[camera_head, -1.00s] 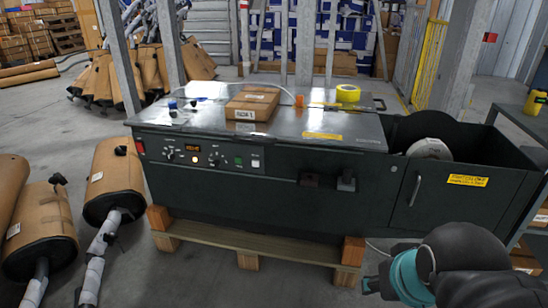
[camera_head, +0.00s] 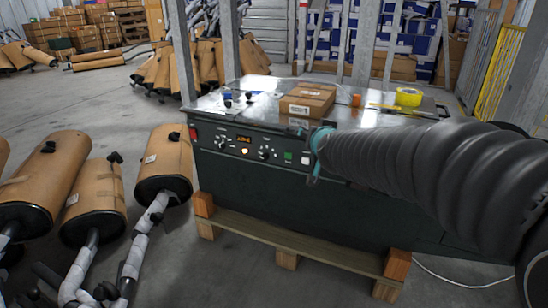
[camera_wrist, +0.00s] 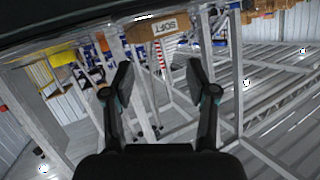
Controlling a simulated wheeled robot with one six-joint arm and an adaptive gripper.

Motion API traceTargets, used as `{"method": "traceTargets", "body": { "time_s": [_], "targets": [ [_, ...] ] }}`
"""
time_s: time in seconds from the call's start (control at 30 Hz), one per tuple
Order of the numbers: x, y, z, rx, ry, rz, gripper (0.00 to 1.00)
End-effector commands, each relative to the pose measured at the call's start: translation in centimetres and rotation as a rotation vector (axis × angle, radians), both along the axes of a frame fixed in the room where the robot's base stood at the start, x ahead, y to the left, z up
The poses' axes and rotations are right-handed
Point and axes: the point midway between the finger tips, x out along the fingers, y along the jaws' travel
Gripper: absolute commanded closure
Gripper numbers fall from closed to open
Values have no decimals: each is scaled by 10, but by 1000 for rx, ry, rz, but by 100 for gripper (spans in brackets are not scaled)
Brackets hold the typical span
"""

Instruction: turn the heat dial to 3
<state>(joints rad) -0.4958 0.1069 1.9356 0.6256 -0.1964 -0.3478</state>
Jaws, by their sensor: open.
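The dark green machine (camera_head: 270,200) has a control panel on its upper front. Two dials show there, a left dial (camera_head: 221,142) and a right dial (camera_head: 264,154), with an orange display (camera_head: 243,139) and a lit orange lamp (camera_head: 244,151) between them. The labels and dial marks are too small to read. My gripper (camera_head: 318,148) is at the panel's right end, apart from both dials and partly hidden by my arm. In the wrist view my gripper (camera_wrist: 157,88) is open with nothing between its fingers. No dial shows in that view.
A green button (camera_head: 288,156) and a white button (camera_head: 305,160) sit near my gripper. A carton (camera_head: 307,98) and yellow tape (camera_head: 409,96) lie on the machine's top. Wrapped mufflers (camera_head: 165,165) stand on the floor at left. Floor in front of the wooden pallet (camera_head: 290,240) is clear.

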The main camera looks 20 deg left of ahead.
Motion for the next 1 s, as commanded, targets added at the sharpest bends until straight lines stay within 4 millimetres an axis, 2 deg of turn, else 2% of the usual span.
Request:
{"method": "traceTargets", "body": {
  "time_s": [0.03,0.2,0.33,0.5,0.7,0.8,1.0],
  "targets": [
    [13,24,-12,8,-23,-9,43],
    [45,84,-43,31,-116,-85,43],
    [57,127,-77,29,-179,-158,43],
    [54,175,-131,0,-248,-267,43],
    [37,208,-184,-50,-301,-375,43],
    [29,215,-199,-69,-316,-408,43],
    [30,218,-208,-80,-327,-433,43]
  ]
}}
